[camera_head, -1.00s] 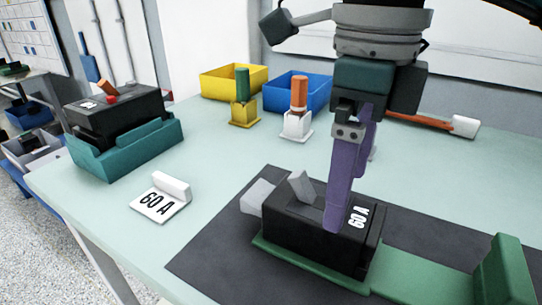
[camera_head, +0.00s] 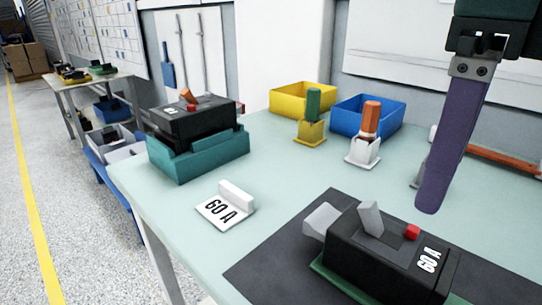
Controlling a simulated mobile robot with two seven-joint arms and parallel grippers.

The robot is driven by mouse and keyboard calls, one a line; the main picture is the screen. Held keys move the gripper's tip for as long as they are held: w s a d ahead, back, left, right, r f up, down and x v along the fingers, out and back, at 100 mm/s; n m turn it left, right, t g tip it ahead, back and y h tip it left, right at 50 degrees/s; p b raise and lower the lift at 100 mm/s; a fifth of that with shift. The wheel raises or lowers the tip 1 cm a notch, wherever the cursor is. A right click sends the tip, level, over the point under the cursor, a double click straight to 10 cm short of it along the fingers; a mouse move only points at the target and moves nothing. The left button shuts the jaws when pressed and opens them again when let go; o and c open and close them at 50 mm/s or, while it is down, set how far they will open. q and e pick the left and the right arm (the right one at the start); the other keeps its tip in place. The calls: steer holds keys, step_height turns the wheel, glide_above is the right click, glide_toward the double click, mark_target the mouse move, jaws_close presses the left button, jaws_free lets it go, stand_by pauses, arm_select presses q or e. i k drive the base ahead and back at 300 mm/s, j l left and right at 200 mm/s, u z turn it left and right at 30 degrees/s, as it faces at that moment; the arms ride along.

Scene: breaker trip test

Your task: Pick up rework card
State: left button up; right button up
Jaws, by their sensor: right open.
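No card with the word rework can be read. My right gripper (camera_head: 430,208) is at the upper right, pointing down, with a purple finger above and behind the black breaker (camera_head: 385,262). It is open, holds nothing that I can see, and is well to the right of the card. The breaker has a grey lever, a red button and a "60 A" label. My left gripper is not in view.
A second black breaker (camera_head: 196,118) sits in a teal holder (camera_head: 200,158) at the back left. A green-handled piece (camera_head: 312,118) and an orange-handled piece (camera_head: 367,130) stand before a yellow bin (camera_head: 292,99) and a blue bin (camera_head: 382,120). The table around the card is clear.

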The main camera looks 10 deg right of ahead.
mark_target(225, 210)
steer(key=i+u, duration=0.35)
steer(key=i+l+u, duration=0.2)
steer(key=u, duration=0.15)
steer(key=i, duration=0.1)
